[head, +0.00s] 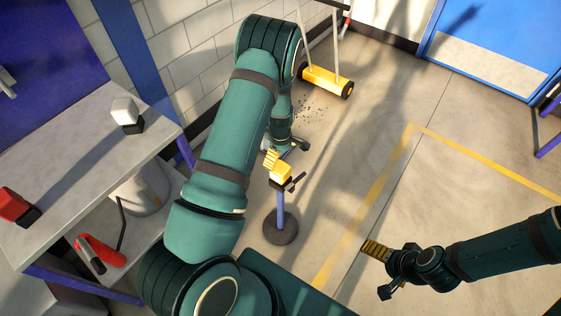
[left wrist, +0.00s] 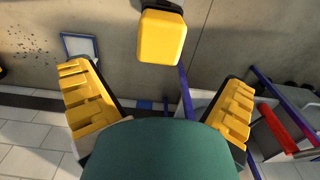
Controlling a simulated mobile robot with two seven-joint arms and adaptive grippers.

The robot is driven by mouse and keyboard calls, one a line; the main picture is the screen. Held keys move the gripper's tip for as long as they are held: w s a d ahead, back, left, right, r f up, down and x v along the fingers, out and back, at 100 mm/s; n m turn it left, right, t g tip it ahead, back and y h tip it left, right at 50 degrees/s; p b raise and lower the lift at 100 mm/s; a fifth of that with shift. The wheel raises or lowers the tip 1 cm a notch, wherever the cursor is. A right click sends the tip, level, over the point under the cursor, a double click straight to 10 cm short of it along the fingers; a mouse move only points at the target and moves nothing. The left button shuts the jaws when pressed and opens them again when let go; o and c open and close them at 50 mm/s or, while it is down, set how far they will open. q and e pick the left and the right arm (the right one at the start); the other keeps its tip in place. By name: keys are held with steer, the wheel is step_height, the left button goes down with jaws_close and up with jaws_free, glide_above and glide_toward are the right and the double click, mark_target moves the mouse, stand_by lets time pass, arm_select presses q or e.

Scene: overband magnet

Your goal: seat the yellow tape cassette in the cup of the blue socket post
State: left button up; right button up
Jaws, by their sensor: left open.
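The yellow tape cassette (head: 281,173) sits at the top of the blue socket post (head: 281,206), which stands upright on a dark round base. The cup is largely hidden, so I cannot tell how deep the cassette sits. My left gripper (head: 287,155) is open just beyond the cassette. In the left wrist view the cassette (left wrist: 162,38) shows a plain yellow face at top centre, between the lines of the two spread fingers (left wrist: 158,78) but forward of them, with dark material behind it. My right gripper (head: 378,270) is empty at lower right, its fingers apart, away from the post.
A grey bench (head: 75,150) at left carries a white-and-black block (head: 126,112) and a red-and-black block (head: 14,206). A red item (head: 102,250) lies on its lower shelf. A yellow sweeper (head: 325,81) stands near the wall. The floor right of the post is clear.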

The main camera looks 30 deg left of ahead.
arm_select(q)
steer(key=shift+r, duration=0.95)
steer(key=s+d+r+m+h, duration=0.1)
steer(key=s+d+m+h, duration=0.1)
steer(key=s+d+m, duration=0.5)
steer(key=s+d+r+m+t+h, duration=0.1)
steer(key=s+d+m+h, duration=0.1)
steer(key=s+d+m, duration=0.6)
steer(key=s+d, duration=0.3)
steer(key=d, duration=0.4)
steer(key=shift+r+m+t, duration=0.3)
steer(key=shift+r, duration=0.1)
